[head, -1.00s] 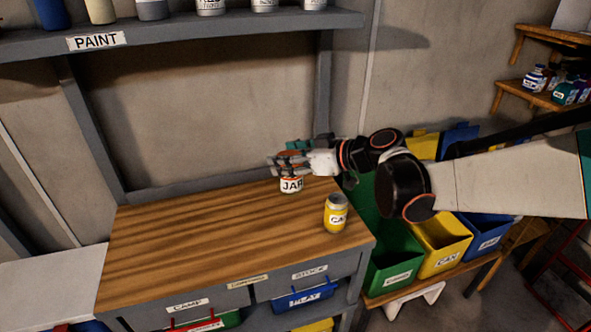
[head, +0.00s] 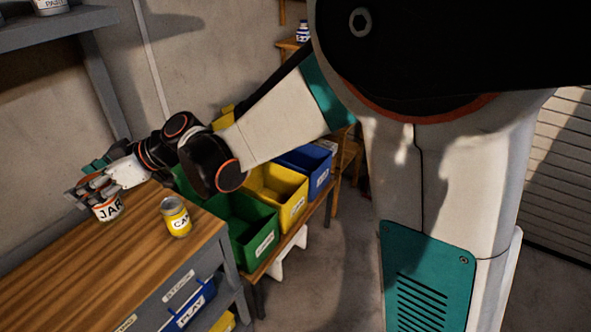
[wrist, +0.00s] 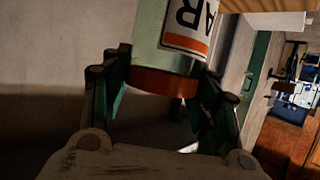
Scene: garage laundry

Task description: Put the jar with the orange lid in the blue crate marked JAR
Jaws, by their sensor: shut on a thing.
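The jar (head: 108,209) has a white label reading JAR with an orange band; it stands at the worktable's back edge in the head view. My gripper (head: 94,189) is shut on it from above, with fingers on both sides. In the wrist view the jar (wrist: 172,50) sits between my fingers, with its orange lid (wrist: 163,82) toward the palm. I cannot tell whether its base touches the table. A blue crate (head: 312,163) stands at the far end of the low bench, right of the table; its label is too small to read.
A yellow can-labelled container (head: 176,217) stands on the wooden worktable (head: 110,270) near the jar. A green crate (head: 243,228) and a yellow crate (head: 277,193) stand before the blue one on the bench. A blue bin (head: 190,310) hangs under the tabletop.

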